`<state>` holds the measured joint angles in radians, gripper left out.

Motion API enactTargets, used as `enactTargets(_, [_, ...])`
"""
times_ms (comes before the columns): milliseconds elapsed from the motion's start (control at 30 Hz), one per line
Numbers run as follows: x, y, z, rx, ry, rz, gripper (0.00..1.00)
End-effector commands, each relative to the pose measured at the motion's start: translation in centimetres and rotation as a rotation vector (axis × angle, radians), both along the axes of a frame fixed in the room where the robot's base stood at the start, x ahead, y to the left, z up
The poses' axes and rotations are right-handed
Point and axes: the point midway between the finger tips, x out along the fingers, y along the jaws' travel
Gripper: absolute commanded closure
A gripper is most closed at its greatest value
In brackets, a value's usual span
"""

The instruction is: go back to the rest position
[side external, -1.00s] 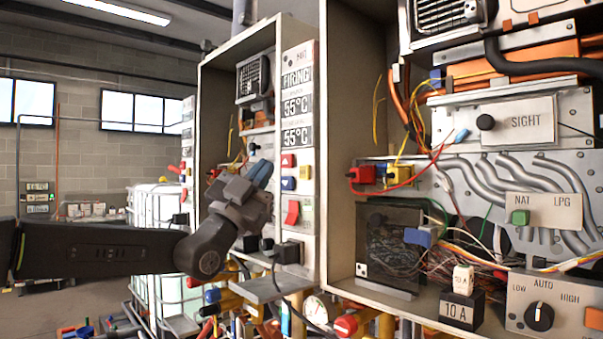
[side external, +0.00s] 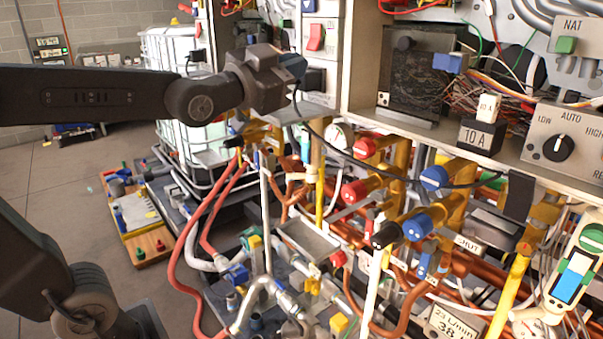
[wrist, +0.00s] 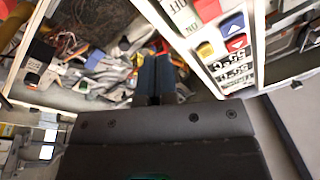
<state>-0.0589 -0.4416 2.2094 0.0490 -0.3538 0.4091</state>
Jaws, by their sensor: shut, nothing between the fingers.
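My gripper (side external: 292,68) is at the end of my dark arm in the side external view, left of a heater cabinet's control strip. Its blue fingertips overlap the strip's edge in the picture; I cannot tell whether they touch it. In the wrist view my gripper (wrist: 155,75) shows two blue fingers side by side, shut with nothing between them. The rest position is not marked in any view.
Below stand valves, including a blue knob (side external: 417,227), with pipes and hoses. A white caged tank (side external: 185,60) is behind my arm. Open floor (side external: 60,185) lies left.

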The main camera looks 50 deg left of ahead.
Motion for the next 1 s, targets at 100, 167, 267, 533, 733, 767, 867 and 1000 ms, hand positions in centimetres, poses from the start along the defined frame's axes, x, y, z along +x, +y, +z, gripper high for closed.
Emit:
enactTargets(100, [-2.2, -0.9, -5.4, -0.096, 0.262, -0.015, 1.00])
enactTargets(167, [-3.5, -1.1, -8.1, -0.147, 0.391, -0.010, 1.00])
enactTargets(267, [-6.4, -1.3, -12.3, -0.237, 0.607, 0.018, 1.00])
enactTargets(533, [-15.0, -1.8, -20.2, -0.421, 1.074, 0.135, 1.00])
enactTargets(733, [-17.6, -2.0, -21.8, -0.463, 1.199, 0.180, 1.00])
enactTargets(767, [-17.7, -2.0, -21.9, -0.464, 1.204, 0.182, 1.00])
enactTargets(867, [-17.7, -2.0, -21.9, -0.464, 1.205, 0.183, 1.00])
enactTargets(1000, [-17.7, -2.0, -21.9, -0.463, 1.204, 0.183, 1.00])
